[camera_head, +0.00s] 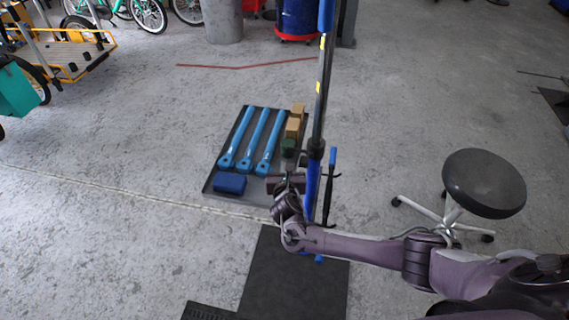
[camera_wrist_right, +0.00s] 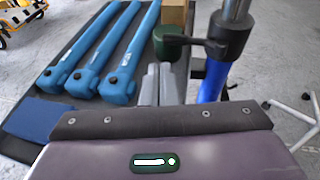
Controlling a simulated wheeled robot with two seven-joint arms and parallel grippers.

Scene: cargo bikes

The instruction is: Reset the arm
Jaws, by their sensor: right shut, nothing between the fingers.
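My right arm (camera_head: 360,248) reaches in from the right in the head view. Its gripper (camera_head: 286,180) is over the right part of a dark tray (camera_head: 212,188), close to the left side of a blue and black stand pole (camera_head: 319,110). In the right wrist view the two grey fingers (camera_wrist_right: 165,82) are together with nothing between them. They point towards the tray, with the pole (camera_wrist_right: 229,40) and its black clamp just to their right. I cannot tell whether the gripper touches the pole. My left gripper is not in view.
The tray holds three blue bars (camera_head: 254,140), a blue box (camera_head: 230,183), a green piece (camera_head: 288,147) and tan blocks (camera_head: 292,127). A black stool (camera_head: 484,183) stands right. A dark mat (camera_head: 275,275) lies in front. Floor left of the tray is clear.

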